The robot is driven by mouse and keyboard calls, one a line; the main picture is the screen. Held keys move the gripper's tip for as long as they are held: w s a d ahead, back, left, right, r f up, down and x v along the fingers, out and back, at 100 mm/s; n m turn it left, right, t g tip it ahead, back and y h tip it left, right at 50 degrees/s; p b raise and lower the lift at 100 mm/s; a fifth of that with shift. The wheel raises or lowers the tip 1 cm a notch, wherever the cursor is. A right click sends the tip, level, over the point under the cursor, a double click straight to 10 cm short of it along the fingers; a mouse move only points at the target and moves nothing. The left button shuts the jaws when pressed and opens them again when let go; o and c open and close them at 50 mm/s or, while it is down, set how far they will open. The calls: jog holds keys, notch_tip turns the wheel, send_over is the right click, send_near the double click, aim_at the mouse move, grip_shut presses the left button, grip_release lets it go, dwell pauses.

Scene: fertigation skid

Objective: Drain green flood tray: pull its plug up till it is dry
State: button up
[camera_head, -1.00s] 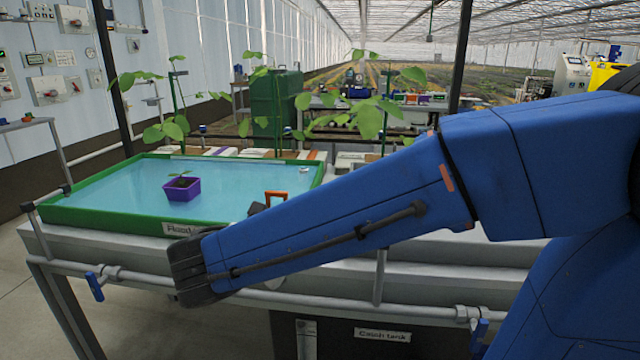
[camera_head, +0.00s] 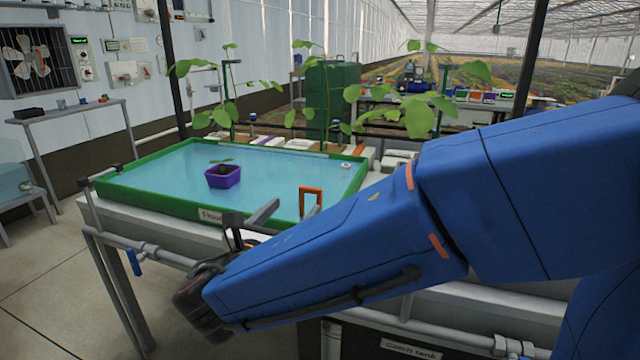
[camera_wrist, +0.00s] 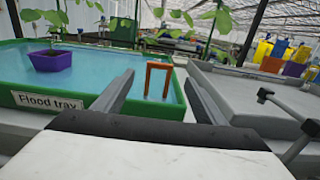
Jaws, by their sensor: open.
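The green flood tray (camera_head: 130,199) stands on a grey bench and holds blue water. It also shows at the left of the wrist view (camera_wrist: 22,112), with a "Flood tray" label on its front wall. An orange plug handle (camera_head: 311,190) stands upright in the water near the tray's front right corner. In the wrist view the handle (camera_wrist: 158,66) shows between and beyond my fingers. My gripper (camera_head: 262,218) is open and empty, at the tray's front edge, short of the handle. The plug below the handle is not clearly visible.
A purple pot (camera_head: 222,177) with a seedling stands in the tray's water. A grey tray (camera_wrist: 245,95) lies right of the green tray. A pipe with a blue valve handle (camera_head: 134,262) runs along the bench front. Tall leafy plants rise behind the tray.

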jog(key=x, duration=1.5)
jog(key=c, duration=1.5)
jog(key=shift+r, duration=1.7)
jog(key=o, duration=1.5)
jog(key=v, duration=1.7)
jog(key=shift+s, duration=0.25)
jog(key=shift+a, duration=0.1)
